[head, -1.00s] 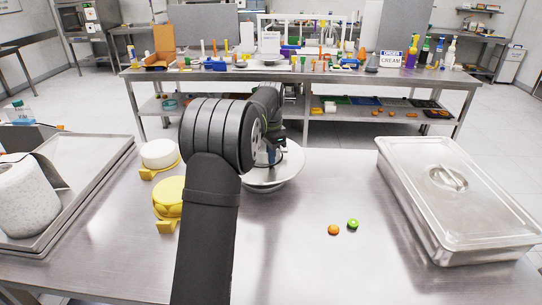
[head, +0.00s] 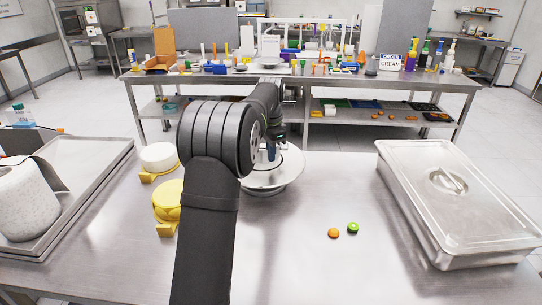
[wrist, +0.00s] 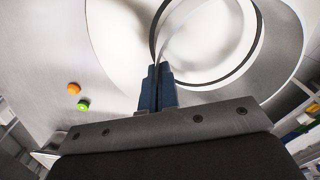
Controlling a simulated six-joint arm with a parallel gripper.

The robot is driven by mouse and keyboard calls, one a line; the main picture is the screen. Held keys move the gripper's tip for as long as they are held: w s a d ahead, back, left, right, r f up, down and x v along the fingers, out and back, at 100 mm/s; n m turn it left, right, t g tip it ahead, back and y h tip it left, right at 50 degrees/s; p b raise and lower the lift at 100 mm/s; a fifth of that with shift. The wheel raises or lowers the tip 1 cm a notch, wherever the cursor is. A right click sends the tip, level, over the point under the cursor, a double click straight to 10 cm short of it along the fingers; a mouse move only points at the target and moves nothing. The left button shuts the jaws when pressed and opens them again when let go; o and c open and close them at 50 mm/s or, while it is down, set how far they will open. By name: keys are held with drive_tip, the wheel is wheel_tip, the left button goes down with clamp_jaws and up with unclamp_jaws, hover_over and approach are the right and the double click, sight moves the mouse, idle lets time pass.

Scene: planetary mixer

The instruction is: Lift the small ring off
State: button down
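A round pale plate (head: 268,186) stands on the steel table in the middle of the head view, partly behind my arm. It fills much of the wrist view (wrist: 115,45). The small ring (wrist: 178,32) shows in the wrist view as a thin pale curved band running up from my fingertips. A dark circular line (wrist: 254,50) curves round beside it. My gripper (wrist: 159,68) points at the plate, its two blue fingers close together with the band's edge between their tips. In the head view my gripper (head: 272,153) is small. I cannot tell if the ring touches the plate.
Yellow round pieces (head: 168,200) and a white round piece (head: 159,157) lie left of my arm. An orange piece (head: 333,233) and a green piece (head: 352,228) lie right of the plate. A lidded steel pan (head: 455,205) stands right. The front middle table is clear.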

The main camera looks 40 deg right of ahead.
idle(0.3)
drive_tip(key=shift+r, duration=2.05)
